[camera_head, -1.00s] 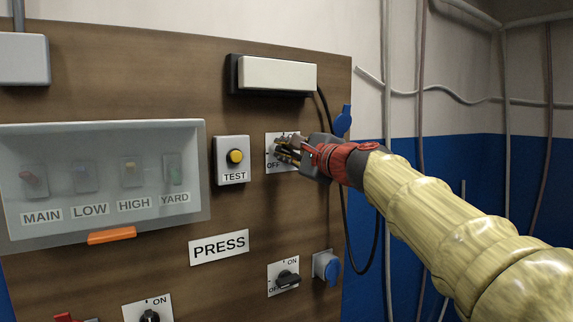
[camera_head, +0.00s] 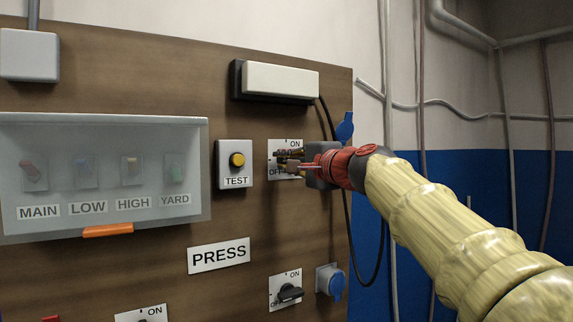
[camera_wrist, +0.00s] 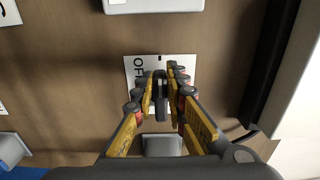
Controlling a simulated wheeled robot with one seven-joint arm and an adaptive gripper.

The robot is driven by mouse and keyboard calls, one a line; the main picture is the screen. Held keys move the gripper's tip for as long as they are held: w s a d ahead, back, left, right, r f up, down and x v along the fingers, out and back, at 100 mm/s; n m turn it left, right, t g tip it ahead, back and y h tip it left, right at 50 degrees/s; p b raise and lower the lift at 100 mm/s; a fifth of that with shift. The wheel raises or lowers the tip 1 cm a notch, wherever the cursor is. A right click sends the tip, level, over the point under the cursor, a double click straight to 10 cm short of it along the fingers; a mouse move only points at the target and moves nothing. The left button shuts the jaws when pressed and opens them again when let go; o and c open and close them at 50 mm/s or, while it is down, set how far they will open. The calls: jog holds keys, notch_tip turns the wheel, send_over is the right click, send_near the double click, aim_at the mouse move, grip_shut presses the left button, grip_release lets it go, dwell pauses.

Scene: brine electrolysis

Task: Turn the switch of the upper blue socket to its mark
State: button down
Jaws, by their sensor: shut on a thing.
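The upper switch plate (camera_head: 284,146) is white with "ON" at top right and "OFF" at lower left. In the wrist view the plate (camera_wrist: 135,72) shows "OFF" at its left and a dark tick near its top edge. My gripper (camera_wrist: 161,88) is shut on the black switch knob (camera_wrist: 160,104), one finger on either side. The knob lies lengthwise in line with that tick. In the head view my gripper (camera_head: 277,160) hides the knob. The upper blue socket shows only its raised blue lid (camera_head: 344,127); my wrist hides the rest.
The yellow TEST button box (camera_head: 234,176) is just left of the plate. A white box (camera_head: 280,80) sits above, its black cable (camera_head: 347,232) hanging behind my wrist. The lower switch (camera_head: 289,293) and lower blue socket (camera_head: 331,281) are below.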

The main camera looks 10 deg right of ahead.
jog(key=shift+f, duration=0.15)
jog(key=c, duration=1.8)
grip_release()
jog(key=v, duration=1.2)
